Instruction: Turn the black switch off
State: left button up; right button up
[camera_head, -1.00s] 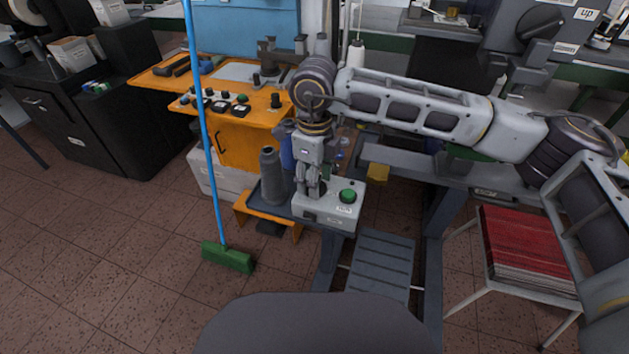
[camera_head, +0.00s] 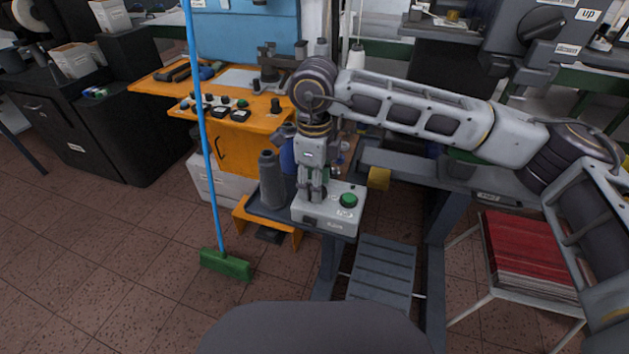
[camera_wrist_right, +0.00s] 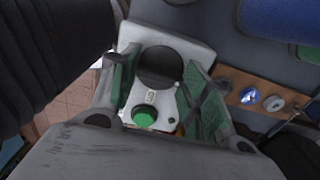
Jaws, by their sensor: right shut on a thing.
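The black switch is a round dark knob (camera_wrist_right: 160,67) on a pale control box (camera_head: 326,225). It shows between the fingers of my right gripper in the right wrist view (camera_wrist_right: 157,85). The fingers have green inner pads, one on each side of the knob, and are shut on it. In the head view my right gripper (camera_head: 314,193) points down onto the left part of the box and mostly hides the knob. A green button (camera_head: 348,200) sits on the box to the right of the gripper, and it also shows in the wrist view (camera_wrist_right: 144,116). My left gripper is out of view.
A dark grey thread cone (camera_head: 271,180) stands close to the left of the box. A blue-handled broom (camera_head: 225,262) leans farther left. An orange workbench (camera_head: 250,120) is behind. A red stack (camera_head: 522,250) lies on a stool at the right.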

jog(key=o, duration=1)
jog(key=shift+r, duration=0.15)
jog(key=shift+r, duration=5.9)
